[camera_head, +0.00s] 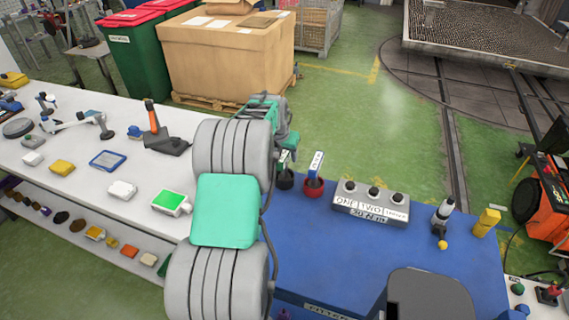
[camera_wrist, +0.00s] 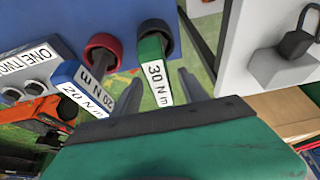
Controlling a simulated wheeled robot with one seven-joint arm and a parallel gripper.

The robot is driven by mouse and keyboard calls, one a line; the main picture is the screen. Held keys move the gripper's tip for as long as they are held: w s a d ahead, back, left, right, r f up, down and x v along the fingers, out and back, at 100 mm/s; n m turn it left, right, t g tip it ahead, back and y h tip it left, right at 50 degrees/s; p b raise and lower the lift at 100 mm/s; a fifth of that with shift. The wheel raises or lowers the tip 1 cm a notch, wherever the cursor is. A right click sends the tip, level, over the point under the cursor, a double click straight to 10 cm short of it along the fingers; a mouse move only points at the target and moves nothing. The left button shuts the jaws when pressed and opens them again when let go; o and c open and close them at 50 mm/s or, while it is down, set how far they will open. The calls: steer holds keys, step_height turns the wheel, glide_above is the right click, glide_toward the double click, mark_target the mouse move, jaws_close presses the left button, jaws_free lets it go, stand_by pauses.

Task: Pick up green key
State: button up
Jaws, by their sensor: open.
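The green key (camera_wrist: 151,54), with a white label reading 30 N m, stands in a dark round holder on the blue table. In the head view only a part of the green key (camera_head: 284,158) shows beside my arm. My gripper (camera_wrist: 160,90) is open, with one finger to each side of the green key in the wrist view. The key seems to lie between the fingers, but I cannot tell whether they touch it. My arm hides most of the gripper in the head view.
A blue key (camera_head: 316,164) labelled 20 N m stands in a red holder close beside the green key. A grey box (camera_head: 370,202) with several black knobs is to its right on the blue table (camera_head: 330,260). A white bench (camera_head: 80,140) with many items is at left.

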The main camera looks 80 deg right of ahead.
steer(key=shift+f+b, duration=0.25)
steer(key=shift+b, duration=0.1)
stand_by(0.4)
jaws_close()
stand_by(0.4)
stand_by(0.9)
